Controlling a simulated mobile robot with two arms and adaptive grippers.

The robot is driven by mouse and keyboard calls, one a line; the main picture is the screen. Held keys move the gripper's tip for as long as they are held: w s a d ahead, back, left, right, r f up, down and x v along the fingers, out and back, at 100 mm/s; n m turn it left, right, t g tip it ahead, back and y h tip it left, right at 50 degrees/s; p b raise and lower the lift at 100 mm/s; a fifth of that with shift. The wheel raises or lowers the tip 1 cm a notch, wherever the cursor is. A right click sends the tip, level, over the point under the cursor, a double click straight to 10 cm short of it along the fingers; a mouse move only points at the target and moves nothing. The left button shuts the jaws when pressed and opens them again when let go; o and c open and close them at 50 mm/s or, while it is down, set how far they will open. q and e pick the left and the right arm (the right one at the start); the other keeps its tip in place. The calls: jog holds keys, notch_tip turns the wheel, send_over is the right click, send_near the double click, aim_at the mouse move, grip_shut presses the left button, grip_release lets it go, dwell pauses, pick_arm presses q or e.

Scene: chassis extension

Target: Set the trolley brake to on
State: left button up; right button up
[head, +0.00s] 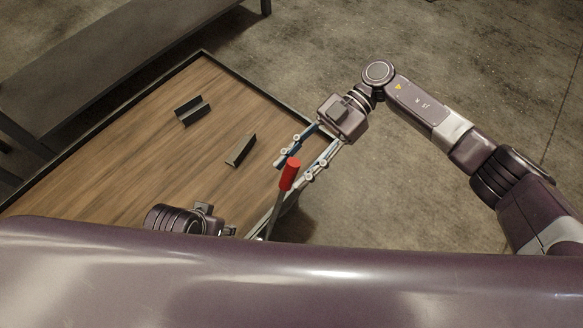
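The trolley (120,150) has a brown wooden deck with a dark raised rim and fills the left middle of the head view. The brake lever with a red grip (290,174) stands up at the trolley's near right edge, and its lower end is hidden behind my body. My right gripper (293,168) comes in from the upper right. Its two fingers are apart, with the red grip between them in the picture; I cannot tell whether they touch it. My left gripper (222,228) shows low in the view, over the deck's near edge, mostly hidden by my body.
Two dark angled brackets (193,110) and (241,150) stand on the trolley deck. A long grey bench or beam (110,60) runs along the upper left. Bare concrete floor (400,200) lies open to the right of the trolley.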

jog(key=v, duration=1)
jog(key=shift+w+d+r, duration=0.15)
jog(key=shift+w+d, duration=0.1)
jog(key=shift+d, duration=0.05)
